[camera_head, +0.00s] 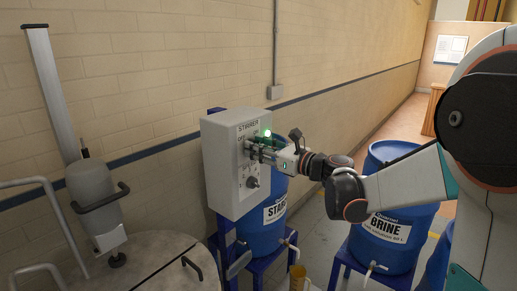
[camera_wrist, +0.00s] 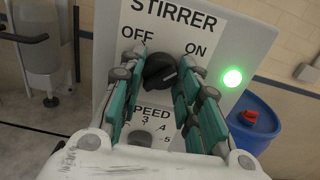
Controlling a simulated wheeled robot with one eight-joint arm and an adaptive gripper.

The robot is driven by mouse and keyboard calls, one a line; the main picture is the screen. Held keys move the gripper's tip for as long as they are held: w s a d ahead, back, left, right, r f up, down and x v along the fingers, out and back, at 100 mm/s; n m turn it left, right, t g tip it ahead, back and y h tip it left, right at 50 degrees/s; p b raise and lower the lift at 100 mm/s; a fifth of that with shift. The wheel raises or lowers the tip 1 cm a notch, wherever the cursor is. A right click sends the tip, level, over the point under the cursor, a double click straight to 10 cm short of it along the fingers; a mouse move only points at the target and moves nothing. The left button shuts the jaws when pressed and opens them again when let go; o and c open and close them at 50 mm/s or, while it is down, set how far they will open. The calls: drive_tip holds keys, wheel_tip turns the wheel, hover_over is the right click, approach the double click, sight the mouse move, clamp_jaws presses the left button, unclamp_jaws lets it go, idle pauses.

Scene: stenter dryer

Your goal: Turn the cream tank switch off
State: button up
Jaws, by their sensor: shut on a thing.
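A pale control box (camera_head: 222,172) labelled STIRRER stands left of centre in the head view. In the wrist view its face (camera_wrist: 228,28) carries a black rotary switch (camera_wrist: 158,72) between the words OFF and ON. The switch's pointer appears turned toward the ON side. A green lamp (camera_wrist: 232,77) beside ON is lit; its glow (camera_head: 266,133) also shows in the head view. My gripper (camera_wrist: 164,68) is shut on the switch, with green-padded fingers on both sides of it. The fingers hide part of the switch's sides. No cream tank label is legible.
A speed dial (camera_head: 252,182) sits below the switch, close under my fingers. Blue barrels labelled STARCH (camera_head: 262,235) and BRINE (camera_head: 394,240) stand behind and right of the box. A round metal tank lid (camera_head: 150,265) is at lower left.

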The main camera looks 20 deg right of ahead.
drive_tip(key=shift+n+b, duration=0.8)
drive_tip(key=shift+n, duration=8)
drive_tip(key=o, duration=1.1)
drive_tip(key=v, duration=1.2)
